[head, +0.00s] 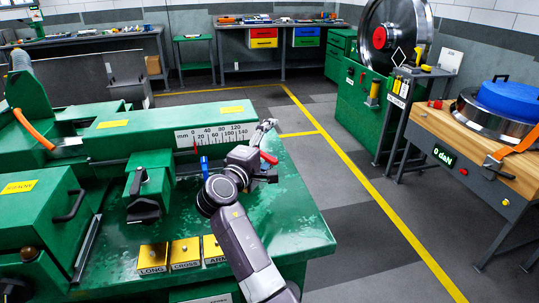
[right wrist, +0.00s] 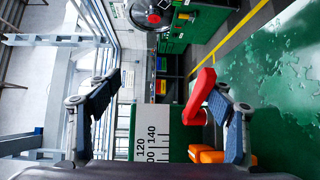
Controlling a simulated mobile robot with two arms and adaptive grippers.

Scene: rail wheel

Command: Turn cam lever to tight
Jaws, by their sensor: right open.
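A red lever (head: 268,158) sticks up by the scale at the right end of the green machine (head: 300,215); I cannot read any tight mark for it. It also shows in the right wrist view (right wrist: 201,98), with orange blocks (right wrist: 208,155) below it. My right gripper (head: 268,150) is open around the lever's place. In the right wrist view its fingers (right wrist: 160,100) stand wide apart, and the red lever lies between them, close to the right finger. I cannot tell whether they touch. My left gripper is not in view.
A blue lever (head: 204,167) stands just left of my right wrist. The millimetre scale (head: 217,134) is behind it. Yellow labelled buttons (head: 185,252) sit on the front deck. A wheel stand (head: 372,110) and a wooden-topped bench (head: 490,145) stand right, across open floor.

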